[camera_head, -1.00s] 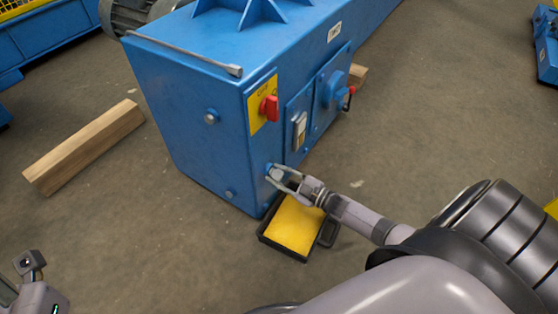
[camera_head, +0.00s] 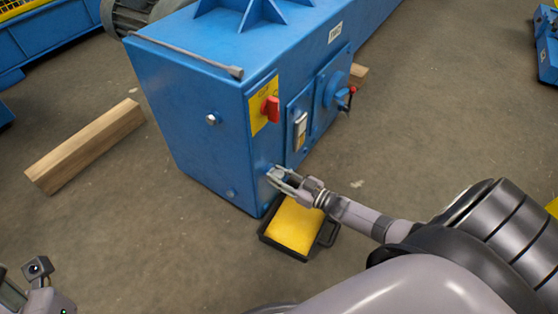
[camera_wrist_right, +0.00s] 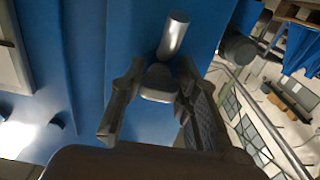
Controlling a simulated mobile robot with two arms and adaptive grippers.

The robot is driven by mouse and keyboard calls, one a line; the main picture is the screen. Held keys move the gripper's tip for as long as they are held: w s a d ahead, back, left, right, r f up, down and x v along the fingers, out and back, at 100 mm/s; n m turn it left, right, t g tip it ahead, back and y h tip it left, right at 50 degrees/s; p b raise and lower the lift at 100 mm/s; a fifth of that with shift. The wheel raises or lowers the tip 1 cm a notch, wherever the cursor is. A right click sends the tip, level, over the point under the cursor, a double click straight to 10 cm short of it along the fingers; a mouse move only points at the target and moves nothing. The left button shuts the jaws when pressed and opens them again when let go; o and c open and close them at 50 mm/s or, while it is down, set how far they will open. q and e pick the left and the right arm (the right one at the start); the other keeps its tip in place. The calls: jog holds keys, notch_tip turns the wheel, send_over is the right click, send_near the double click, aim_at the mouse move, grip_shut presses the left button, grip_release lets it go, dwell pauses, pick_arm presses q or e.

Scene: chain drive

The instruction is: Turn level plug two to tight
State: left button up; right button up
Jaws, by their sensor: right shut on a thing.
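My right gripper (camera_head: 271,172) is at the low corner of the blue housing (camera_head: 200,150), in the head view. Its fingers are closed around a small plug, which they mostly hide there. In the right wrist view the grey plug head (camera_wrist_right: 158,84) sits between the two fingers, in front of the blue wall. A silvery cylinder (camera_wrist_right: 173,35) shows just above it. I cannot read which plug number it is. My left gripper (camera_head: 38,268) shows only partly at the lower left.
A black tray with a yellow pad (camera_head: 294,226) lies on the floor just below my right gripper. A red switch (camera_head: 270,108) is above it. A long-handled wrench (camera_head: 185,55) lies on the housing top. A wooden beam (camera_head: 85,148) lies left, with free floor around.

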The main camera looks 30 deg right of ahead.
jog(key=shift+s+d+f, duration=0.1)
jog(key=shift+s+f, duration=0.1)
jog(key=o, duration=0.9)
jog(key=shift+o, duration=1.4)
jog(key=shift+w+r, duration=0.1)
jog(key=shift+r, duration=0.05)
jog(key=v, duration=1.2)
